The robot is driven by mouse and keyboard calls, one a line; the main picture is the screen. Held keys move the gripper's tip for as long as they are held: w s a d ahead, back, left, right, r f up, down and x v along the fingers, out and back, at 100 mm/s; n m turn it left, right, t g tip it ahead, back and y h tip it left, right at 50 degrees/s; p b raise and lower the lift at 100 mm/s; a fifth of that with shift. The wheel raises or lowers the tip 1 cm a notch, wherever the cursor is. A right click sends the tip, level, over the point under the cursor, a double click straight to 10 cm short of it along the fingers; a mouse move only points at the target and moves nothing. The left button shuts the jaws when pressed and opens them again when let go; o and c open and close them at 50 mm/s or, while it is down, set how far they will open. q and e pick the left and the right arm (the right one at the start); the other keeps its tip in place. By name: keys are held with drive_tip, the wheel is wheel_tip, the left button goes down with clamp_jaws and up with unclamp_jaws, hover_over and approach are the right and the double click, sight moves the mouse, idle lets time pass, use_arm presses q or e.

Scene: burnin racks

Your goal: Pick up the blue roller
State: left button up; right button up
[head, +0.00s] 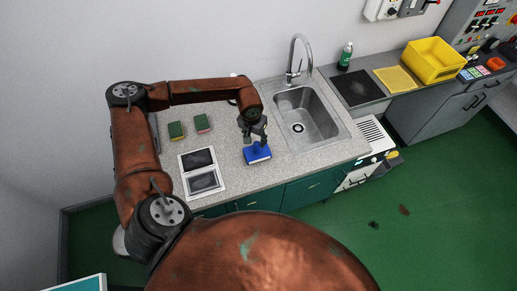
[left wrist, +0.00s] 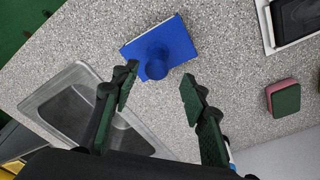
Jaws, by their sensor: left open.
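The blue roller (head: 257,154) sits on the speckled counter (head: 232,180), left of the sink, near the front edge. It looks like a flat blue block with a rounded knob on top. In the left wrist view the blue roller (left wrist: 162,44) lies ahead of the fingers, its knob towards them. My left gripper (head: 254,133) is over the roller, pointing down. In the left wrist view my left gripper (left wrist: 158,84) is open, with nothing between its fingertips. Its fingers partly cover the knob in the head view. My right gripper is not in view.
Left of the roller lie a white tray (head: 183,171) with two dark panels and two green-and-red sponges (head: 176,130) (head: 202,123). The sink (head: 306,113) with a tall faucet (head: 300,55) is on the right. A yellow bin (head: 433,60) stands farther right.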

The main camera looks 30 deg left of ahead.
sight(257, 144)
use_arm(q)
drive_tip(key=shift+f, duration=0.9)
drive_tip(key=f, duration=0.1)
drive_tip(key=f+p, duration=0.1)
drive_tip(key=f, duration=0.1)
drive_tip(key=f+p, duration=0.1)
drive_tip(key=shift+w+d+f, duration=0.15)
drive_tip(key=shift+w, duration=0.25)
drive_tip(key=shift+f, duration=0.2)
drive_tip(key=shift+c, duration=0.6)
drive_tip(key=c, duration=0.5)
clamp_jaws()
